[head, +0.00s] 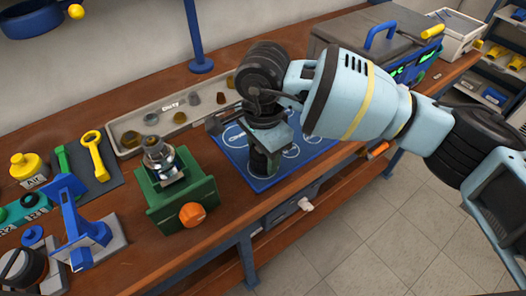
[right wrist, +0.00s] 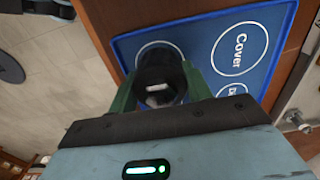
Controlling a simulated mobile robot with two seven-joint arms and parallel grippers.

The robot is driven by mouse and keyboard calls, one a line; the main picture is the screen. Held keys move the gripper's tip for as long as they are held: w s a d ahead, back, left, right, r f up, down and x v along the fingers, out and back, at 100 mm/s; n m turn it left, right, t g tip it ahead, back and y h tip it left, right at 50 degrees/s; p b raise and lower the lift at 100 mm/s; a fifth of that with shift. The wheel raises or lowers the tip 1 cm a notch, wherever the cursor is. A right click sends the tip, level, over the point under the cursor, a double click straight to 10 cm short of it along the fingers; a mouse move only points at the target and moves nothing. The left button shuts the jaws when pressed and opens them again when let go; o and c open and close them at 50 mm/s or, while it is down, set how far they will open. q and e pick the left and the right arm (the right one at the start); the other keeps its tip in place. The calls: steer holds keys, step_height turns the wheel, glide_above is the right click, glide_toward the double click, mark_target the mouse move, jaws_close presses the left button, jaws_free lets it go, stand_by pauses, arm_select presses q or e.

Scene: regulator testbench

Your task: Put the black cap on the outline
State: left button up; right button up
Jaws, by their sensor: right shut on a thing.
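My right gripper (head: 266,146) is shut on the black cap (head: 260,164), over the near part of the blue mat (head: 226,151). In the right wrist view the black cap (right wrist: 160,82) sits between the green fingers, its hollow side with a pale spot facing the camera. The mat (right wrist: 195,35) carries white outlines, one reading "Cover" (right wrist: 236,48). Another round outline (right wrist: 150,46) shows partly behind the cap, which hides the rest. I cannot tell whether the cap touches the mat. My left gripper is not in view.
A green vise (head: 175,190) with an orange knob and a metal part stands left of the mat. Behind is a grey tray (head: 150,120) marked "Dirty" with small parts. A grey case (head: 370,40) stands at the back right. The bench's front edge is close to the mat.

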steer(key=shift+f, duration=0.25)
steer(key=o, duration=1)
steer(key=shift+r, duration=0.15)
step_height(320, 180, up, 11)
steer(key=shift+f+b, duration=0.1)
steer(key=shift+b, duration=0.2)
steer(key=shift+r, duration=0.6)
